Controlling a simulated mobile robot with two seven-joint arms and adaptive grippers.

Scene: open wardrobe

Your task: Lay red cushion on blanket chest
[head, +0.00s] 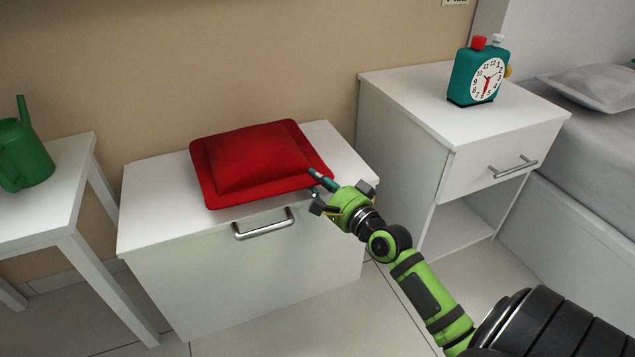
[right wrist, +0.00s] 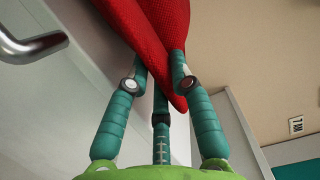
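The red cushion (head: 262,160) lies face up over the white top of the blanket chest (head: 150,205), towards its back and middle; I cannot tell whether all of its underside touches the top. My right gripper (head: 322,180) is at the cushion's front right corner. In the right wrist view its teal fingers (right wrist: 160,70) close in on the red cushion (right wrist: 140,25), with the corner folded between them; the fingertips are partly hidden by the cloth. My left gripper is not in view.
The chest's metal handle (head: 264,223) is on its front. A nightstand (head: 400,100) with a teal alarm clock (head: 478,75) stands to the right, beside a bed (head: 595,130). A white table (head: 60,205) with a green watering can (head: 22,155) stands to the left.

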